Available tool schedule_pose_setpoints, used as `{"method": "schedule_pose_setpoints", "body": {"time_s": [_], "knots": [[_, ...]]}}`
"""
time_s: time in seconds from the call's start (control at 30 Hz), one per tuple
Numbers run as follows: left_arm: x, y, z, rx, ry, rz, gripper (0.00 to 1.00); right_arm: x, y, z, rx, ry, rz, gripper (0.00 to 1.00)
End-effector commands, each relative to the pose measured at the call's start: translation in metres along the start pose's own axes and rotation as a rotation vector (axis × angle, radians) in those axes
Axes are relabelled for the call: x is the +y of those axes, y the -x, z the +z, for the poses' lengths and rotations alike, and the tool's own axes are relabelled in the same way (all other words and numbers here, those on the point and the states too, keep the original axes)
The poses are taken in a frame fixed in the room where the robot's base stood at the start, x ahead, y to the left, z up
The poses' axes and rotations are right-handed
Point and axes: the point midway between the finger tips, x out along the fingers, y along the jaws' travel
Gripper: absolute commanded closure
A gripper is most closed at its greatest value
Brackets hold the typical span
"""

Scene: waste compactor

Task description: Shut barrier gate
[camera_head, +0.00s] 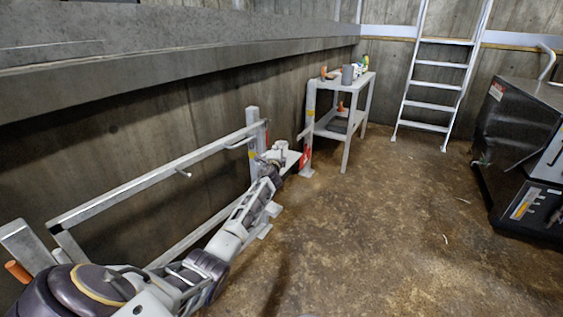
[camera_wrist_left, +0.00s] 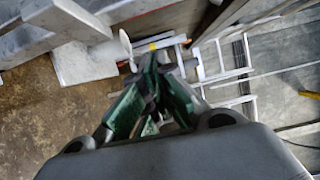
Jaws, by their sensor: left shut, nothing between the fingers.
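The barrier gate (camera_head: 150,184) is a pale metal frame with an upper and a lower rail, running along the left wall. A short handle-like peg sticks out of its upper rail. An upright post (camera_head: 252,150) stands at its far end. My left gripper (camera_head: 281,160) is at that far end, low beside the post, partly hidden by its own wrist. In the left wrist view its green fingers (camera_wrist_left: 152,72) are together with nothing held, close to pale metal parts with a yellow mark. I cannot tell whether they touch. My right gripper is out of view.
A post with red-and-white marking (camera_head: 307,145) stands just beyond the gate's far end, by a white table (camera_head: 345,80) holding small items. A white ladder (camera_head: 436,85) leans on the back wall. A dark machine (camera_head: 515,130) stands at right. The middle floor is clear.

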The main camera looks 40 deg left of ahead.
Motion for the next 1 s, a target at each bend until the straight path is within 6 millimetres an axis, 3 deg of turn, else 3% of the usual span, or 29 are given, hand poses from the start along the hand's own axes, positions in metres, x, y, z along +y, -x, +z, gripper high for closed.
{"method": "schedule_pose_setpoints", "body": {"time_s": [0.47,0.7,1.0], "knots": [[-0.001,0.026,-0.008,0.001,0.001,0.001,1.00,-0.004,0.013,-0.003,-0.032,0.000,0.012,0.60],[-0.001,0.047,-0.014,0.002,0.001,0.001,1.00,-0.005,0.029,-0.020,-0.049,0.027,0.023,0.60],[-0.001,0.074,-0.021,0.002,0.000,0.001,1.00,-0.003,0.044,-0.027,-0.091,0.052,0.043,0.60]]}}
